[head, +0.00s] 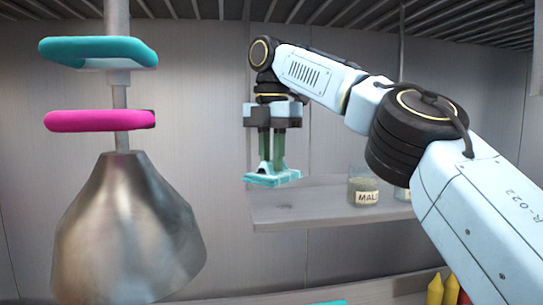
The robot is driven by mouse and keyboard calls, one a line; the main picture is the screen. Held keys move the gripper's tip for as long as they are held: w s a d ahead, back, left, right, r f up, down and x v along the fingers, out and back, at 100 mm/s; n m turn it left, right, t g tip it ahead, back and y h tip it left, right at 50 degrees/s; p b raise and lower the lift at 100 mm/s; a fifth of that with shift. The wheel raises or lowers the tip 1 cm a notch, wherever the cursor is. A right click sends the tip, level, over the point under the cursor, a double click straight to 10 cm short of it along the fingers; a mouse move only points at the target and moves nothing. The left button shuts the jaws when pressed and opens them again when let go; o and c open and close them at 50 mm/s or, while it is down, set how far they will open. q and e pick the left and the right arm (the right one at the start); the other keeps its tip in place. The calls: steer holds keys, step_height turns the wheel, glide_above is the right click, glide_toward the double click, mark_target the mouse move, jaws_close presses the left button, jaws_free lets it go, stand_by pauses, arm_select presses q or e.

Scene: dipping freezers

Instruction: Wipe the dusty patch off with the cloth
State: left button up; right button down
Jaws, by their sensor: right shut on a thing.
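My right gripper (272,150) points down near the middle of the head view, its arm coming in from the right. It is shut on a light teal cloth (272,179), which hangs bunched below the fingertips. The cloth is at the left end of a grey wall shelf (300,213); I cannot tell whether it touches the shelf. I cannot make out a dusty patch; faint marks on the shelf are too unclear to name. My left gripper is not in view.
A glass jar labelled "MAL" (363,188) stands on the shelf to the right, with another jar (402,193) partly hidden by my arm. A metal bell-shaped hood (125,235) hangs at left. Yellow and red bottles (443,290) stand at lower right.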

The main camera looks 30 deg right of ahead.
mark_target(271, 177)
steer(key=shift+f, duration=0.1)
step_height(271, 177, down, 4)
steer(key=b, duration=0.3)
steer(key=shift+f, duration=0.15)
steer(key=shift+f, duration=0.8)
steer(key=shift+r, duration=0.1)
